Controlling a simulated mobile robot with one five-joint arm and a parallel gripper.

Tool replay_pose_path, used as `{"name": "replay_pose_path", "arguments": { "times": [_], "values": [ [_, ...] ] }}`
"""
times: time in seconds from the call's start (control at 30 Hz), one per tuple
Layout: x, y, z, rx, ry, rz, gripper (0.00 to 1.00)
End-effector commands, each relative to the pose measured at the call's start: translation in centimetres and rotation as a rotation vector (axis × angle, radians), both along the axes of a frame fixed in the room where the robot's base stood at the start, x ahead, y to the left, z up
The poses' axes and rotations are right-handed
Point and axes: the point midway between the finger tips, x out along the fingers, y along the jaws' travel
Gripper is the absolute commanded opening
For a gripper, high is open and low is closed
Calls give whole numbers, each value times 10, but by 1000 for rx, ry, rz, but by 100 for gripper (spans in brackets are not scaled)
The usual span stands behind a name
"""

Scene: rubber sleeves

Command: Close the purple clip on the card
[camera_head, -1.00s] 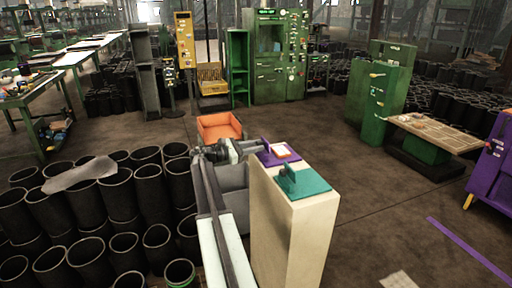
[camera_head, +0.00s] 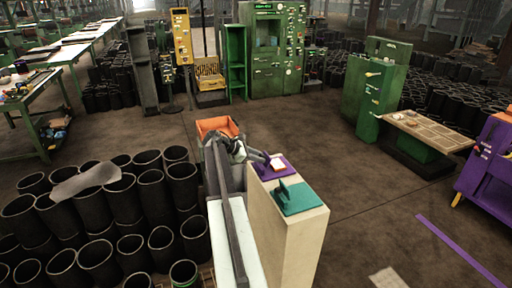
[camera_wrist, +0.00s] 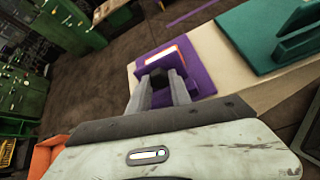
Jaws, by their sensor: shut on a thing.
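The purple clip (camera_head: 290,171) lies on the far end of the top of a pale upright block (camera_head: 285,240). A white card with an orange edge (camera_head: 278,163) sits at the clip; the card also shows in the wrist view (camera_wrist: 166,54). My gripper (camera_head: 266,161) reaches the clip from the left. In the wrist view, my gripper's fingers (camera_wrist: 159,86) are shut on a small dark part in front of the card, seemingly part of the purple clip. The fingers hide some of the clip, so how far it is closed is unclear.
A teal clip (camera_head: 303,199) with a raised tab lies beside the purple one on the same block. An orange bin (camera_head: 218,124) stands behind my arm. Black rubber sleeves (camera_head: 100,260) crowd the left.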

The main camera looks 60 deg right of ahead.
Motion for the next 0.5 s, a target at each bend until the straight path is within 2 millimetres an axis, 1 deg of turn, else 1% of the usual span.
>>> {"name": "replay_pose_path", "arguments": {
  "times": [0.03, 0.5],
  "values": [
    [-4, -3, 13, 39, -26, -7, 0],
    [-19, -23, 9, 398, -291, -10, 0]
  ]
}}
